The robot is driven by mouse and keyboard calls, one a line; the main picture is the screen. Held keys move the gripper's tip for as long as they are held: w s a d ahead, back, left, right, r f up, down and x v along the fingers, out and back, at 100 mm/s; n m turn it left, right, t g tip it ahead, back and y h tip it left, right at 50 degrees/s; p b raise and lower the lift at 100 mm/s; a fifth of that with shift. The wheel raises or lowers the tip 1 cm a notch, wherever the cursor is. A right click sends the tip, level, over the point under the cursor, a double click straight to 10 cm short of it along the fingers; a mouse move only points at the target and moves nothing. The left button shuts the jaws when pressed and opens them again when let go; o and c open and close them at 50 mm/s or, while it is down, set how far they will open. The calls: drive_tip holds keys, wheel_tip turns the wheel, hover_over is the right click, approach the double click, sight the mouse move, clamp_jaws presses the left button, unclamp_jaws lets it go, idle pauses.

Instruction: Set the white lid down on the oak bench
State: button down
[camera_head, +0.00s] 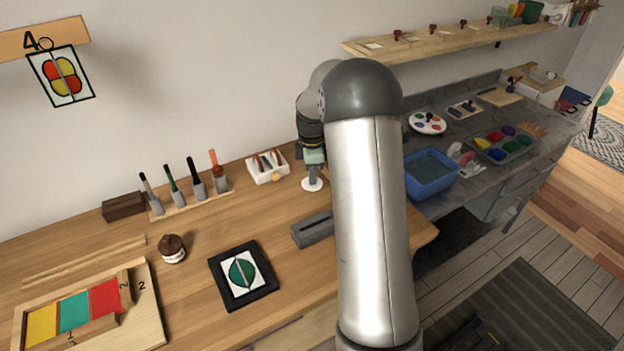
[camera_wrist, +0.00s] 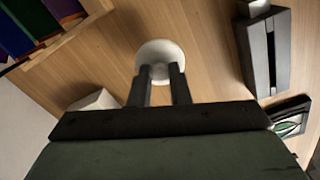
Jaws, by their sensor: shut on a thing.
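The white lid (camera_head: 312,185) is a small round disc with a raised middle, seen just below my gripper (camera_head: 313,168) in the head view. It also shows beyond the fingertips in the wrist view (camera_wrist: 159,48). My gripper (camera_wrist: 160,72) is shut on the lid's raised middle, with a dark finger on each side. The lid looks roughly level, over or on a clear patch of the oak bench (camera_head: 290,285). I cannot tell whether its underside touches the wood. My arm hides part of the bench to the right.
A white holder (camera_head: 267,168) with small tools stands just left of the lid. A grey slotted block (camera_head: 314,230) lies in front. A black-framed card (camera_head: 243,275), a brown-topped jar (camera_head: 172,249) and a rack of upright tools (camera_head: 188,196) are farther left. A blue tub (camera_head: 430,177) is right.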

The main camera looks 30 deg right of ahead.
drive_tip(key=shift+w+f, duration=0.1)
drive_tip(key=shift+f, duration=1.5)
drive_tip(key=shift+f, duration=0.1)
drive_tip(key=shift+f, duration=0.15)
drive_tip(key=c, duration=1.4)
unclamp_jaws()
drive_tip(key=shift+o, duration=0.2)
